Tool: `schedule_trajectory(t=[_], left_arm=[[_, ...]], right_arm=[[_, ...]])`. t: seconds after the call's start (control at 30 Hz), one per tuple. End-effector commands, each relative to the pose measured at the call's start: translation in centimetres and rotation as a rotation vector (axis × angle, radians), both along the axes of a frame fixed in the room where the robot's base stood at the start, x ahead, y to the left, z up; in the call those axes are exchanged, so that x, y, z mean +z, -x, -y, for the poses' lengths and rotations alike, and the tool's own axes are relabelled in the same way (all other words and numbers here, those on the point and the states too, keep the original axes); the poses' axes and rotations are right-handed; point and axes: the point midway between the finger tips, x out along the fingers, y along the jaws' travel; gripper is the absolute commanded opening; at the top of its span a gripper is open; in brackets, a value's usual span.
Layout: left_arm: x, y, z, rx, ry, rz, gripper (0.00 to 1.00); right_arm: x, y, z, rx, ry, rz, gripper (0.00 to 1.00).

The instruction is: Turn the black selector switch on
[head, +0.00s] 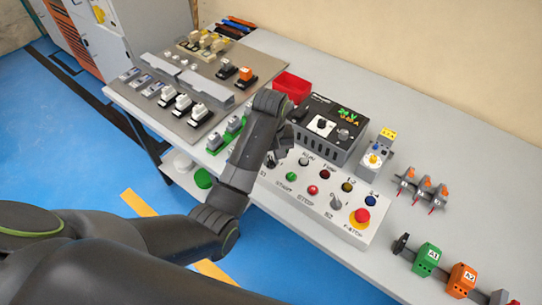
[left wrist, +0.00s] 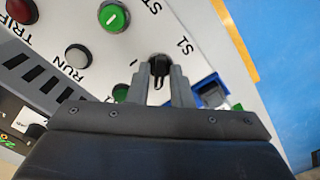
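The black selector switch S1 (left wrist: 158,65) is on the sloped light panel, beside the printed "S1", in the left wrist view. My left gripper (left wrist: 164,75) reaches down over it, with one finger on each side of the black knob. A narrow gap shows between the fingers; I cannot tell if either touches the knob. In the head view my left gripper (head: 275,152) is at the left end of the control box (head: 310,229) and hides the S1 knob there. My right gripper is not in view.
The same box carries a green button (head: 291,176), a red button (head: 312,190), a second selector S2 (head: 336,201), several lamps and a red emergency stop (head: 360,217). A black power supply (head: 330,130) stands behind. A red bin (head: 291,86) is farther back.

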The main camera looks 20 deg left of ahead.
Motion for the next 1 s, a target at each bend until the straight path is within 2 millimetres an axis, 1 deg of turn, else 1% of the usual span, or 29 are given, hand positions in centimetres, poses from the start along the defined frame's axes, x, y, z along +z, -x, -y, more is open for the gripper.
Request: schedule_trajectory(t=[0.03,0.1,0.13,0.37,0.53,0.67,0.77,1.0], left_arm=[[0.0,0.0,0.0,0.0,0.0,0.0,0.12],[0.0,0.0,0.0,0.0,0.0,0.0,0.03],[0.0,0.0,0.0,0.0,0.0,0.0,0.0],[0.0,0.0,0.0,-0.004,0.0,-0.001,0.0],[0.2,0.1,0.0,-0.039,-0.001,-0.003,0.0],[0.5,0.1,0.0,-0.101,-0.001,-0.004,0.0],[0.6,0.1,0.0,-0.169,0.0,-0.004,0.0],[0.7,0.1,0.0,-0.385,0.001,-0.006,0.0]], right_arm=[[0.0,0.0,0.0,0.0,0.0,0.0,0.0],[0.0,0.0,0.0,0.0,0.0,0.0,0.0],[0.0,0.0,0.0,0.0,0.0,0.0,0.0],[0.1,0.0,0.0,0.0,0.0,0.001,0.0],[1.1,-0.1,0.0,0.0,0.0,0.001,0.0],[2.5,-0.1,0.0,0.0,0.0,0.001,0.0],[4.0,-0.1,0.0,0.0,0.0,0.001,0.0],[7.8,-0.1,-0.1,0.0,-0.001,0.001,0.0]])
